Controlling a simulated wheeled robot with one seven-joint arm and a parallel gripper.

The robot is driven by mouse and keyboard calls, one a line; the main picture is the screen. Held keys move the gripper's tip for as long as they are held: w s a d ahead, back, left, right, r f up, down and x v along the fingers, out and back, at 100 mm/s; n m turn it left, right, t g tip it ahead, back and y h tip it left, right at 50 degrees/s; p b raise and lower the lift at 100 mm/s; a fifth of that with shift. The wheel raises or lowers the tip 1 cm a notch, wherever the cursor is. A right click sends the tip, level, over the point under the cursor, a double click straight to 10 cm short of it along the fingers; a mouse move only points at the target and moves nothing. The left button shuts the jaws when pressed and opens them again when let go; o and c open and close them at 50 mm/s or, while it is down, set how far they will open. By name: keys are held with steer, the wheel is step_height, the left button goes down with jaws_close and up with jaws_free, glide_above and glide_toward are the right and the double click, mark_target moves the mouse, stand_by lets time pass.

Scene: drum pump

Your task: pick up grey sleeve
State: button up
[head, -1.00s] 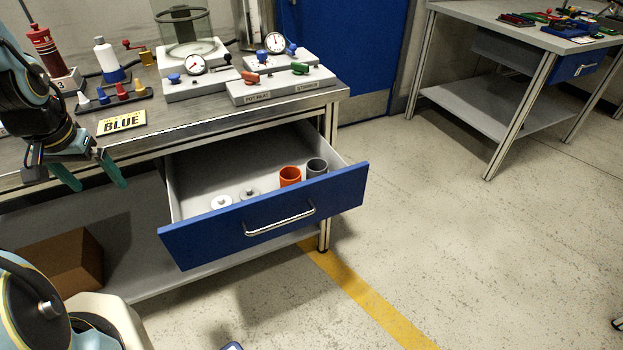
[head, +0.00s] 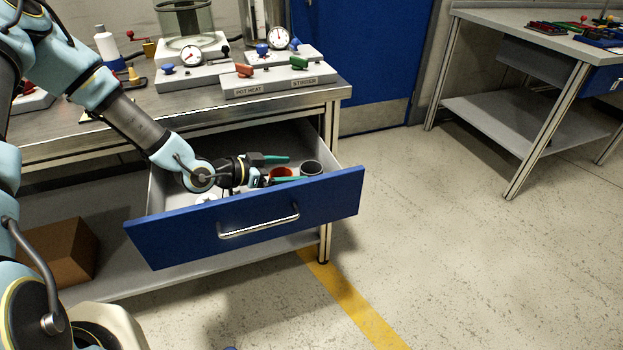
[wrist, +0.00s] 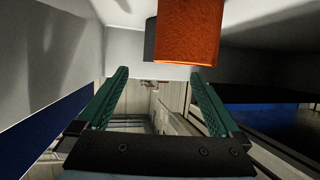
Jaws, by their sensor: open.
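The grey sleeve (head: 312,168) stands upright in the open blue drawer (head: 250,218), near its right end. The orange sleeve (head: 281,172) stands just left of it. My gripper (head: 296,168) is inside the drawer, lying roughly level and pointing right, with its green fingers apart and nothing between them. In the wrist view, the orange sleeve (wrist: 190,32) shows large at the top, above the open fingers (wrist: 160,73). A dark sliver of the grey sleeve (wrist: 150,40) shows behind it, mostly hidden. I cannot tell whether a finger touches the orange sleeve.
White pieces (head: 207,197) lie at the drawer's left, partly hidden by my arm. The drawer front with its handle (head: 259,221) stands before my gripper. The bench top above holds the control boxes (head: 278,79) with gauges. A brown box (head: 55,250) sits on the lower shelf.

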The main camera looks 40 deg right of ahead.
mark_target(320, 168)
steer(key=p+x, duration=0.1)
steer(key=x, duration=0.7)
steer(key=shift+w+d+f, duration=0.1)
steer(key=shift+w, duration=0.05)
steer(key=c, duration=1.3)
